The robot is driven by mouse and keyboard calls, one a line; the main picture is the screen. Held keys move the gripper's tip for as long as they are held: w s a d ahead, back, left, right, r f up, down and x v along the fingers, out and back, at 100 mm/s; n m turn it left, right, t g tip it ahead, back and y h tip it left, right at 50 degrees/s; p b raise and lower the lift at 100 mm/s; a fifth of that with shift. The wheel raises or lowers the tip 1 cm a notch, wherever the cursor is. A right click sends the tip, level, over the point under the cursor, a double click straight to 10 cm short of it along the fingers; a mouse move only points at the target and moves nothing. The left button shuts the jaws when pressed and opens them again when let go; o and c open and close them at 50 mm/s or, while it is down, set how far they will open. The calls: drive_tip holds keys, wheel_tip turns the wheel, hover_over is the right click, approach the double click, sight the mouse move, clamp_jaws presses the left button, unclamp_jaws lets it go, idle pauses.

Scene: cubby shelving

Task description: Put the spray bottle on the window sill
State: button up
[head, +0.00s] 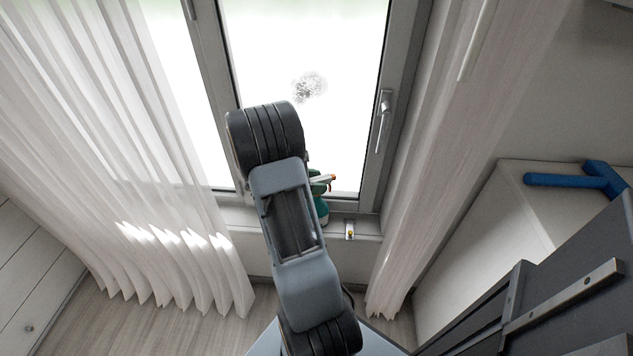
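The spray bottle (321,209) is at the window, just right of my arm. It has a green body and a white and orange spray head, and my arm hides its left part. Its base appears at the level of the window sill (367,225), but I cannot tell whether it rests there or is held. My gripper is hidden behind my own arm links, which reach up towards the window.
A small white item with a yellow mark (350,229) is on the sill, right of the bottle. White curtains (150,170) hang on both sides. A window handle (383,110) is at right. A blue tool (575,181) lies on a white surface (510,215) at right.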

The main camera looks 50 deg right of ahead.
drive_tip(key=shift+r, duration=0.2)
drive_tip(key=shift+w+a+r, duration=0.2)
drive_tip(key=shift+a, duration=0.05)
drive_tip(key=p+v, duration=0.3)
drive_tip(key=v, duration=0.8)
drive_tip(key=s+a+r+m+t+y, duration=0.2)
drive_tip(key=a+m+t+y, duration=0.1)
drive_tip(key=a, duration=0.5)
drive_tip(key=s+a+r+m+t+y, duration=0.2)
drive_tip(key=a+r+m+t+y, duration=0.1)
drive_tip(key=a, duration=0.5)
drive_tip(key=s+a+r+m+t+y, duration=0.2)
drive_tip(key=s+a+m+t+y, duration=0.1)
drive_tip(key=a, duration=0.5)
drive_tip(key=shift+a+r+m+t+y, duration=0.3)
drive_tip(key=shift+a+m+t+y, duration=0.1)
drive_tip(key=shift+m+t+y, duration=0.45)
